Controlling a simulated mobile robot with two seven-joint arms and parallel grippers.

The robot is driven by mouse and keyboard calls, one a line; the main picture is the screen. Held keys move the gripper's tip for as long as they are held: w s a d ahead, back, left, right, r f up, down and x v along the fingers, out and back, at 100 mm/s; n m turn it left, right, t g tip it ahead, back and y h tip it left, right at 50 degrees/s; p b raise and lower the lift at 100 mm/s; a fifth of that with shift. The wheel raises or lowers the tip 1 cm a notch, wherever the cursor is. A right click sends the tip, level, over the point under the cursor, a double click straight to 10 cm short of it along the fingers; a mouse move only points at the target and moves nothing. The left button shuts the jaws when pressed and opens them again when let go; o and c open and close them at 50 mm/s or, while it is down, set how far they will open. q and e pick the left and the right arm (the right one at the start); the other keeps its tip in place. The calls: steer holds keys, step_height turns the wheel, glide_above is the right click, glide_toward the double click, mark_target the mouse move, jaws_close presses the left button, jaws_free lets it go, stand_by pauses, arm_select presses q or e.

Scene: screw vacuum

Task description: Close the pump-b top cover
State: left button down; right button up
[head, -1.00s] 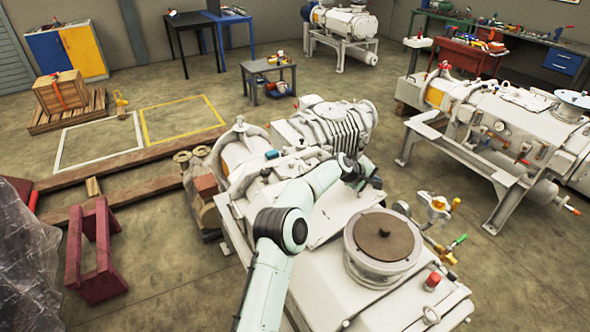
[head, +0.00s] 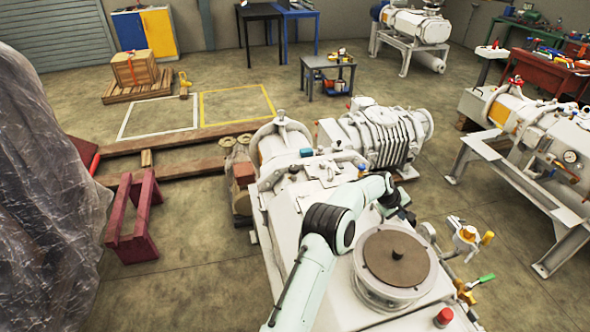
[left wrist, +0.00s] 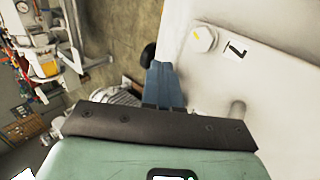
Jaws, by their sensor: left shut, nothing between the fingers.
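A white vacuum pump (head: 300,215) stands in front of me in the head view; I cannot read which letter it bears. On its top, a brown round plate with a small knob (head: 396,257) lies flat on a white flanged port; I cannot tell if this is the top cover. My left gripper (head: 398,206) is over the pump, just beyond the port, partly hidden by its own arm. In the left wrist view its blue fingers (left wrist: 163,72) are together and empty, beside a white surface (left wrist: 262,75) with a hex bolt and a small label. My right gripper is not in view.
A ribbed white pump body (head: 385,138) adjoins the pump behind. Valves with yellow and green handles (head: 468,238) stick out at its right. Another pump (head: 540,130) stands at the right, a maroon stand (head: 133,225) at the left.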

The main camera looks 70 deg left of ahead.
arm_select(q)
steer(key=shift+s+f, duration=0.15)
steer(key=shift+f, duration=0.15)
steer(key=r, duration=0.2)
steer(key=r+p, duration=0.1)
steer(key=r, duration=0.1)
steer(key=r+p, duration=0.1)
steer(key=shift+w+r, duration=0.3)
steer(key=shift+r, duration=0.1)
step_height(320, 180, up, 9)
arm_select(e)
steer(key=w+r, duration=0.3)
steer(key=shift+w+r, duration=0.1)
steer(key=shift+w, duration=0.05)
arm_select(q)
steer(key=shift+s+f, duration=0.15)
steer(key=shift+s, duration=0.05)
